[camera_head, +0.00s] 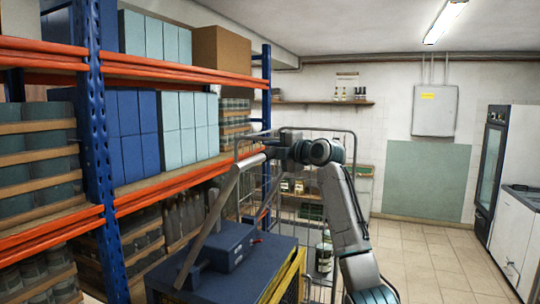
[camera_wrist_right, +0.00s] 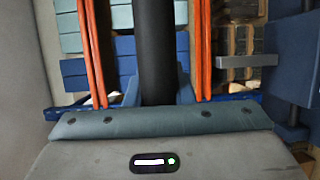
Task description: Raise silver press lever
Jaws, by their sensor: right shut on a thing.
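The silver press lever (camera_head: 208,226) is a long flat bar that slants up and to the right from the blue press (camera_head: 230,246). The press sits on a dark blue worktop (camera_head: 252,272). My right gripper (camera_head: 262,147) is at the lever's upper end, shut on it; the fingertips and the exact grip are hard to make out. In the right wrist view a dark upright bar (camera_wrist_right: 155,50) stands in the middle, and I cannot tell what it is. My left gripper is not in view.
An orange and blue rack (camera_head: 97,120) with boxes and jars stands close on the left. A wire cage trolley (camera_head: 345,165) stands behind my right arm. The tiled floor (camera_head: 440,262) on the right is clear, up to a white counter and a glass-door fridge (camera_head: 488,165).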

